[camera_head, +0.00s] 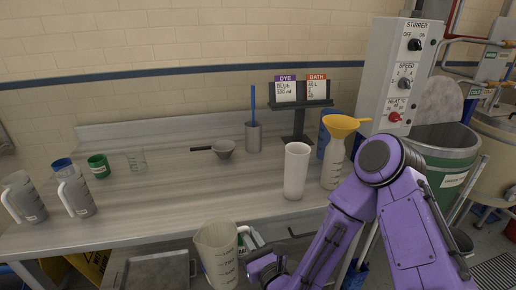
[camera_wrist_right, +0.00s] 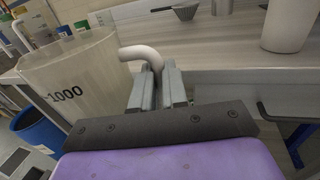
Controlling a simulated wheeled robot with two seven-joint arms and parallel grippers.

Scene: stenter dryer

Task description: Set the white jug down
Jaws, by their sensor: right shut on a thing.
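The white jug (camera_head: 217,254), a pale translucent measuring jug with graduation marks, hangs at the front edge of the bench at the bottom of the head view. In the right wrist view the jug (camera_wrist_right: 78,80) shows a "1000" mark and a curved white handle. My right gripper (camera_wrist_right: 158,88) is shut on that handle; in the head view the gripper (camera_head: 252,250) is at the jug's right side. The jug looks nearly upright and clear of the benchtop (camera_head: 165,205). My left gripper is not in view.
A white cylinder (camera_head: 296,172) and a bottle with a yellow funnel (camera_head: 341,124) stand at right. The front middle of the bench is clear.

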